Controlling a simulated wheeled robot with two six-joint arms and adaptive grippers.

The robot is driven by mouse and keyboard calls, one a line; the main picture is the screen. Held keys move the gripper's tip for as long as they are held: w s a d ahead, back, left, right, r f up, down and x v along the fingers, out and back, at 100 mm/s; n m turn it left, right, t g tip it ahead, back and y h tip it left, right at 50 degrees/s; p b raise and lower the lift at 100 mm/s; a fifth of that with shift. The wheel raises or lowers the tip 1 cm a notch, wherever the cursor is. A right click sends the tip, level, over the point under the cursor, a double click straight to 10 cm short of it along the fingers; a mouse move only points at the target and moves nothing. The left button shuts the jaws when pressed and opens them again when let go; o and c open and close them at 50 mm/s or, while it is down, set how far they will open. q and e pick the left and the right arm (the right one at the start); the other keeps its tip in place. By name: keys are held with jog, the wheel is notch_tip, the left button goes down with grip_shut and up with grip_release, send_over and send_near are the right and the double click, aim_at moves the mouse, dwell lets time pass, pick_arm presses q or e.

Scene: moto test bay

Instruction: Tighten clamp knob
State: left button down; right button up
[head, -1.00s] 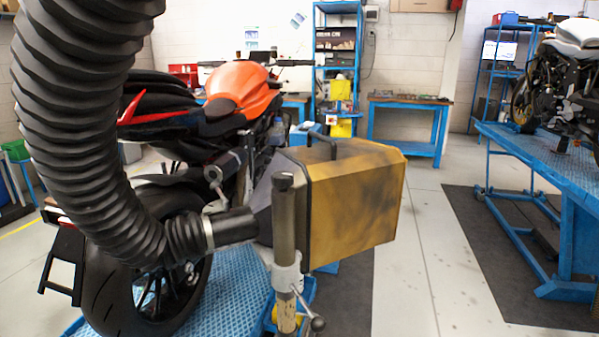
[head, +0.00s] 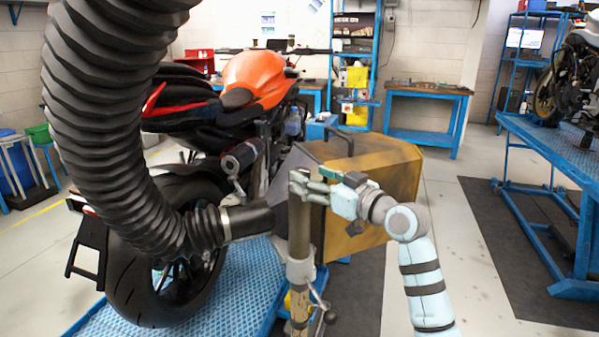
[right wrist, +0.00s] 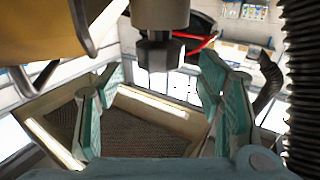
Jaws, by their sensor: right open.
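A grey upright post (head: 300,228) stands in front of the yellow-and-black box. A pale clamp collar (head: 300,271) with a ball-ended lever (head: 329,316) sits low on it. In the right wrist view a black knob (right wrist: 158,54) caps the post's end, which comes in from the top of that upside-down picture. My right gripper (head: 299,184) is at the post's top and covers the knob in the head view. Its teal fingers (right wrist: 160,85) are open, one on either side of the knob, with gaps visible. My left gripper is not in view.
The yellow box (head: 395,165) is close behind the gripper. A thick black hose (head: 95,120) joins the box from the left. An orange motorcycle (head: 253,78) stands on a blue ramp (head: 225,300). Floor is free between the box and the right-hand blue bench (head: 560,150).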

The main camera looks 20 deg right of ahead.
aim_at(300, 170)
jog(key=x, duration=0.4)
jog(key=shift+w+a, duration=0.15)
jog(key=shift+w, duration=0.15)
jog(key=shift+c, duration=0.4)
jog(key=c, duration=1)
jog(key=m+h+p, duration=0.1)
jog(key=p, duration=0.1)
jog(key=m+t+h+p, duration=0.1)
jog(key=p, duration=0.2)
jog(key=m+h+p, duration=0.1)
jog(key=h+p, duration=0.1)
jog(key=shift+r+t, duration=0.25)
jog(key=shift+t, duration=0.05)
jog(key=shift+c, duration=0.2)
jog(key=shift+f+h+p, duration=0.1)
jog(key=shift+h+p, duration=0.3)
jog(key=shift+f, duration=0.2)
jog(key=o, duration=1.1)
